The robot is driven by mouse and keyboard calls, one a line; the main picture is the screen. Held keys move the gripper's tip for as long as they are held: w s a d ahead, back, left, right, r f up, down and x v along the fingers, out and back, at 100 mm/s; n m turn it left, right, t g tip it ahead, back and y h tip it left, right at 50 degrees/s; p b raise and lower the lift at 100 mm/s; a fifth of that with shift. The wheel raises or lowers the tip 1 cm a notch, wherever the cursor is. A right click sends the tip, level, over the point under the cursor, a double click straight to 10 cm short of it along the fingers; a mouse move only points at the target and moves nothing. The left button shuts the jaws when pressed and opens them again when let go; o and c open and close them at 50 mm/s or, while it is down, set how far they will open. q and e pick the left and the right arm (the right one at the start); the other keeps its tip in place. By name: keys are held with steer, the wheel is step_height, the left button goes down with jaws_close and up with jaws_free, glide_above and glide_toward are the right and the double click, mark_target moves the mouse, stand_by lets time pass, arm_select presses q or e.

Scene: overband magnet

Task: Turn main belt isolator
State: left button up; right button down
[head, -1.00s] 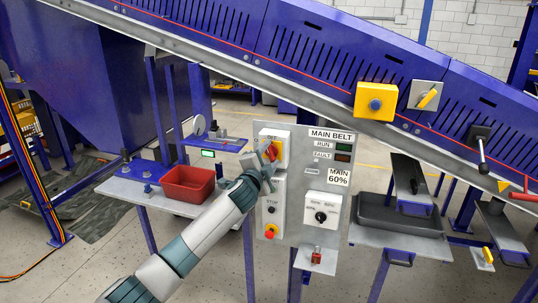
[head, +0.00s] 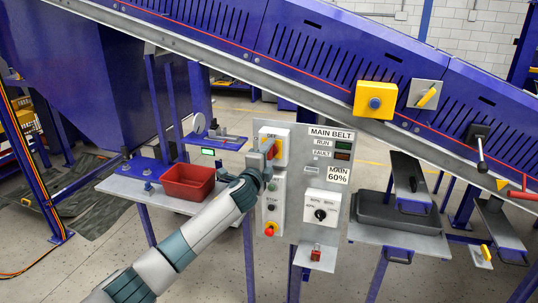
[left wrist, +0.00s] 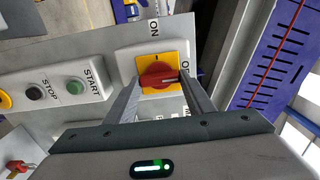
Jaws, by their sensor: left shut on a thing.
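The main belt isolator is a red rotary knob on a yellow plate (head: 280,150), at the upper left of the grey MAIN BELT panel. In the left wrist view the red knob (left wrist: 158,76) sits between my finger ends, with a pale mark towards its right side. "ON" and "O" lettering stands near the plate. My left gripper (head: 271,153) is at the isolator and shut on the knob, one finger at each side. In the head view the gripper hides much of the knob. My right gripper is in neither view.
Below the isolator are start and stop buttons and a red-and-yellow emergency stop (head: 270,229). A speed dial (head: 320,214) is to the right. A red bin (head: 188,182) stands on the left table. The blue conveyor (head: 330,60) slopes above the panel.

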arm_select(q)
steer(key=o, duration=1.1)
steer(key=shift+c, duration=0.2)
steer(key=shift+s, duration=0.1)
steer(key=b+v, duration=0.4)
steer(key=v, duration=1.3)
steer(key=shift+b, duration=0.4)
steer(key=shift+f, duration=0.1)
